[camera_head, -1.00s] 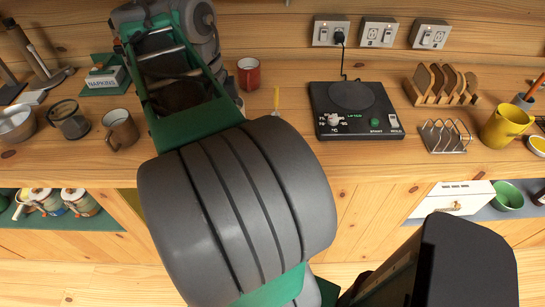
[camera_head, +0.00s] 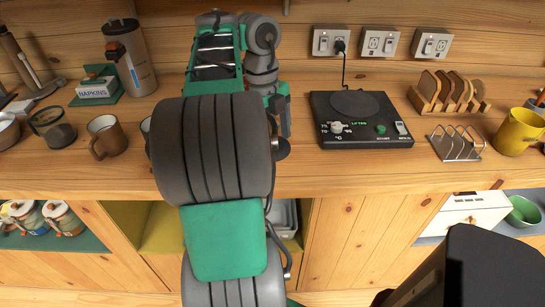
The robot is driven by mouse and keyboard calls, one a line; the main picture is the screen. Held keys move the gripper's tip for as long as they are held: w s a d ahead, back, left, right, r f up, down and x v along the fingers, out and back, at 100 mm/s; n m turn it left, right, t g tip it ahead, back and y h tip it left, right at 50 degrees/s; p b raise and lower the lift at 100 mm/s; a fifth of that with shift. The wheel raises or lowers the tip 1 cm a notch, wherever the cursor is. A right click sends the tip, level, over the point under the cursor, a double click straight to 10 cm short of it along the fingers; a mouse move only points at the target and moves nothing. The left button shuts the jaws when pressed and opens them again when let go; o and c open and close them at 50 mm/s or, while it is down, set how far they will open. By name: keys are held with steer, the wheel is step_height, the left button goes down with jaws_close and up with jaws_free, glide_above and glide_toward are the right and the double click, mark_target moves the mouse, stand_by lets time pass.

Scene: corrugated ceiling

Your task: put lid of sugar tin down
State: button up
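Lidded tins stand on the low shelf at the lower left: one pale tin (camera_head: 27,216) and another beside it (camera_head: 62,218). I cannot read which, if any, is the sugar tin. My gripper (camera_head: 281,118) points down over the counter, left of the black hot plate. My arm covers much of it, and its fingers are too small and hidden to judge. I cannot make out a separate lid in or under it. The counter directly behind my arm is hidden.
The hot plate (camera_head: 362,118) stands right of my gripper, with a toast rack (camera_head: 456,143) and yellow jug (camera_head: 518,132) farther right. Brown mug (camera_head: 106,137), glass jug (camera_head: 53,126) and tall flask (camera_head: 131,58) stand left. Bare counter shows at the front (camera_head: 330,170).

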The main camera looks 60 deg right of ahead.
mark_target(273, 148)
steer(key=shift+w+d+f, duration=0.1)
steer(key=shift+d+f, duration=0.25)
steer(key=shift+f, duration=0.15)
steer(key=f+b, duration=0.1)
steer(key=f, duration=0.1)
steer(key=d+f+b, duration=0.1)
steer(key=f+b, duration=0.1)
steer(key=shift+b, duration=0.3)
steer(key=shift+w+a+r, duration=0.1)
steer(key=shift+r, duration=0.05)
steer(key=o, duration=1.2)
steer(key=shift+c, duration=0.2)
